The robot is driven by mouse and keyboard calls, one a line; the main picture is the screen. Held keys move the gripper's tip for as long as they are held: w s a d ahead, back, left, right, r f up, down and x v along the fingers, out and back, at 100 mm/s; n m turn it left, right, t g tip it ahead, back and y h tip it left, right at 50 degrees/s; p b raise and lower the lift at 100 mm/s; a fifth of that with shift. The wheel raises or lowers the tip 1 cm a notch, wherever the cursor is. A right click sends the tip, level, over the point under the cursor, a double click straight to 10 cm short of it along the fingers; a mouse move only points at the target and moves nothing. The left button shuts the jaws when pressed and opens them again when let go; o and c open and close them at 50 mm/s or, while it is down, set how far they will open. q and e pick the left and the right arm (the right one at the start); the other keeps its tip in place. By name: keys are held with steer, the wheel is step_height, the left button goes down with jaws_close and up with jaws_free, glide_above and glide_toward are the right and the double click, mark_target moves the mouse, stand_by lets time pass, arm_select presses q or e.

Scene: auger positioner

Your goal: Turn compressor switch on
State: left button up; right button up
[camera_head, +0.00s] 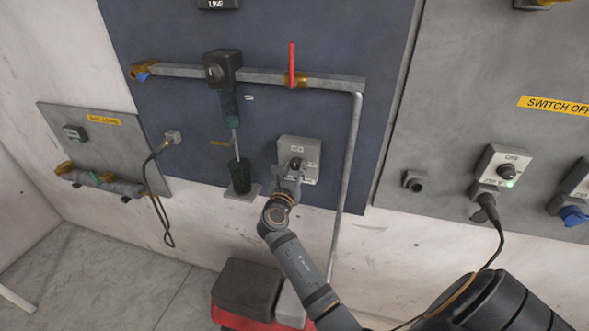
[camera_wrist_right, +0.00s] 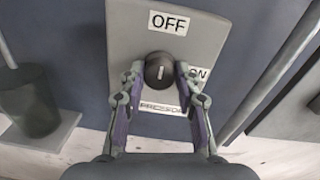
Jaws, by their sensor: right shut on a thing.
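The grey compressor switch box (camera_head: 312,149) is on the blue wall panel in the head view. It also fills the upper middle of the right wrist view (camera_wrist_right: 130,30). It has an OFF label above and an ON label to the right of a round black knob (camera_wrist_right: 162,66). The knob's short white mark stands about upright, toward OFF. My right gripper (camera_wrist_right: 158,78) is shut on the knob, one finger on each side. In the head view my right gripper (camera_head: 291,174) partly hides the box's lower left. My left gripper is not in view.
A red-handled valve (camera_head: 291,66) is on the pipe above the box. A vertical pipe (camera_head: 348,170) runs close on its right. A black cylinder (camera_head: 239,177) stands on a small ledge to its left. A red and grey machine (camera_head: 246,290) is below.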

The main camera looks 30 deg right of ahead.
steer(key=shift+c, duration=0.4)
steer(key=m+b, duration=0.2)
steer(key=m, duration=0.2)
steer(key=shift+f, duration=0.1)
steer(key=m+b, duration=0.2)
steer(key=m, duration=0.2)
steer(key=m+b, duration=0.4)
steer(key=m, duration=0.2)
steer(key=shift+f, duration=0.1)
jaws_close()
steer(key=shift+r+m+b, duration=0.2)
steer(key=shift+m+b, duration=1.6)
steer(key=shift+m, duration=0.3)
steer(key=shift+r, duration=0.1)
steer(key=o, duration=0.8)
jaws_free()
steer(key=shift+c, duration=0.2)
steer(key=o, duration=0.4)
steer(key=shift+h, duration=0.3)
steer(key=shift+c, duration=0.2)
